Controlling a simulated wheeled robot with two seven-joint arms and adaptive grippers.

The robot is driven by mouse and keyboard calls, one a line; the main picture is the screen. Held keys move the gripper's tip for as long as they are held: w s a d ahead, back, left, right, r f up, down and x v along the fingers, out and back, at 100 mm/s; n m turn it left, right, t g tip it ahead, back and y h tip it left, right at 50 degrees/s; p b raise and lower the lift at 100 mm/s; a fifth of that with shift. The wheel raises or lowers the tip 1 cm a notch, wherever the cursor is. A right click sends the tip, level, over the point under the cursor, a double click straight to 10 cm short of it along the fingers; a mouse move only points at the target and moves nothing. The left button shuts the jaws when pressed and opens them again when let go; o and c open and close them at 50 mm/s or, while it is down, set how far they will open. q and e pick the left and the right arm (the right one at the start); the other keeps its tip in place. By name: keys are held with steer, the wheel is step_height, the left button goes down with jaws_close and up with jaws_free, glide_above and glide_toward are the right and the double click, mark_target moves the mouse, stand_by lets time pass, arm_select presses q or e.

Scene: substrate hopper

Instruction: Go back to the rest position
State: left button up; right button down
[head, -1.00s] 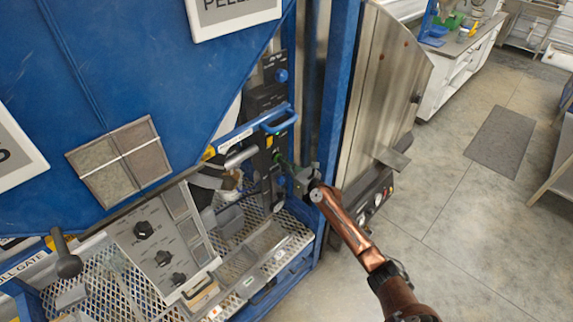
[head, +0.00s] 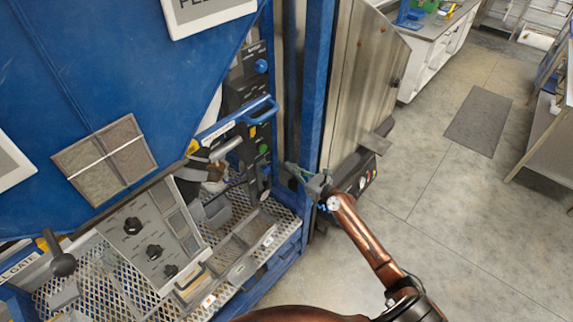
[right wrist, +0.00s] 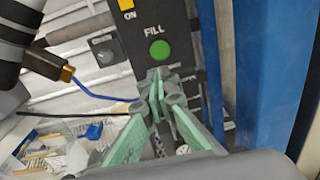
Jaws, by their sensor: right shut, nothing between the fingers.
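My right gripper (head: 294,170) is shut and empty in the head view, in front of the blue hopper frame, to the right of the black control panel (head: 256,150). In the right wrist view its green fingertips (right wrist: 158,88) are together, below the green FILL button (right wrist: 160,50) in the picture and apart from it as far as I can tell. The FILL button also shows small in the head view (head: 263,148). My left gripper is not in view.
The blue hopper (head: 90,60) fills the left, with a knobbed control box (head: 150,240) and a mesh shelf (head: 120,290) below. A steel panel (head: 365,80) stands right of the blue post. Open floor with a grey mat (head: 478,120) lies at the right.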

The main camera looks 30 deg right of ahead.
stand_by(0.4)
steer(key=s+d+f+n+g+h, duration=0.1)
steer(key=s+d+f+n+g, duration=0.2)
steer(key=f, duration=0.8)
steer(key=s+f+n+h, duration=0.25)
steer(key=s+f, duration=0.35)
steer(key=f, duration=0.4)
steer(key=s+d+f+n+g+h, duration=0.15)
steer(key=s+f+n, duration=0.25)
steer(key=f, duration=0.7)
steer(key=s+a+f+n+g, duration=0.1)
steer(key=s+f+n+g, duration=0.55)
steer(key=s+f, duration=1.05)
steer(key=s+a+f+n+g, duration=0.1)
steer(key=s+a+f+n, duration=0.2)
steer(key=s+n, duration=0.3)
steer(key=s+a+f+n+g, duration=0.2)
steer(key=s+f+n, duration=0.4)
steer(key=s, duration=1.1)
steer(key=s+a+f+n+g, duration=0.1)
steer(key=s+a+f+n, duration=0.4)
steer(key=s, duration=0.7)
steer(key=shift+s+f+n+g+b, duration=0.2)
steer(key=shift+s+n+g+b, duration=0.15)
steer(key=shift+n, duration=0.25)
